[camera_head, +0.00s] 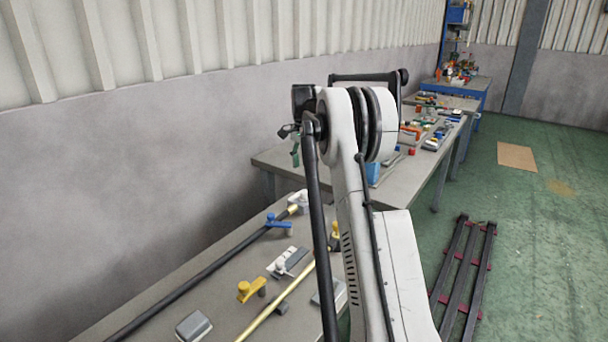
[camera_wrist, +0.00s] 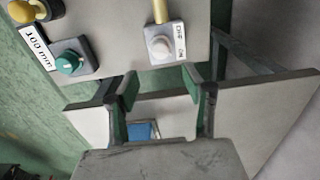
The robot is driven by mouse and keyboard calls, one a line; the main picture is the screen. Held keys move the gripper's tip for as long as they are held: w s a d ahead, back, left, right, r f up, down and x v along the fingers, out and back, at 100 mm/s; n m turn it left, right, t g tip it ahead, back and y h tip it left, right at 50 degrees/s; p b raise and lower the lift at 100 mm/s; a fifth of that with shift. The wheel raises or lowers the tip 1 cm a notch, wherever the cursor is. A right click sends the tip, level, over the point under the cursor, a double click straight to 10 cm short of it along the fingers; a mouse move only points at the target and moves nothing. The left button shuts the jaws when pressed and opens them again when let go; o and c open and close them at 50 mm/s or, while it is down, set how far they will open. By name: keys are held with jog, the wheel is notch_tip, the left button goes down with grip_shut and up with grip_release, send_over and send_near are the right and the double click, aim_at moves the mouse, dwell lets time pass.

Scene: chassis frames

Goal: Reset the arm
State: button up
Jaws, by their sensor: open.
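My gripper (camera_wrist: 160,92) shows in the wrist view with its two green-padded fingers spread apart and nothing between them. Table edges and a gap between two tables lie beyond the fingers. In the head view my raised white arm fills the middle, and only a small dark and green part of my gripper (camera_head: 292,148) shows left of the upper joint. The arm hides the rest of it.
The near table (camera_head: 160,300) bears a long black rod (camera_head: 205,272), a brass rod (camera_head: 285,302), a yellow clamp (camera_head: 250,290) and a blue clamp (camera_head: 278,222). A second table (camera_head: 280,160) stands behind. Dark rails (camera_head: 462,275) lie on the green floor at right.

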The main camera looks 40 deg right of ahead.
jog(key=shift+r, duration=0.2)
jog(key=shift+a, duration=0.1)
dwell(0.4)
jog(key=s+a+r+n+t, duration=0.15)
jog(key=s+a+r, duration=0.25)
jog(key=a, duration=0.5)
jog(key=s+a+r+n+t+h, duration=0.1)
jog(key=s+a+r+n, duration=0.3)
jog(key=a, duration=0.5)
jog(key=s+a+r+n+t, duration=0.1)
jog(key=s+a+r+n, duration=0.1)
jog(key=s+a+r, duration=0.5)
jog(key=s+a+f+n+t, duration=0.1)
jog(key=s+a+f+n, duration=0.1)
jog(key=s+a+f, duration=0.2)
jog(key=s+a+f+n+t, duration=0.1)
jog(key=s+a+f+n, duration=0.2)
jog(key=s+a, duration=0.6)
jog(key=s+a+f+n+t+y, duration=0.1)
jog(key=s+a+f+n, duration=0.2)
jog(key=s+a+f, duration=0.2)
jog(key=s+a, duration=0.2)
jog(key=s, duration=0.2)
jog(key=shift+t, duration=0.35)
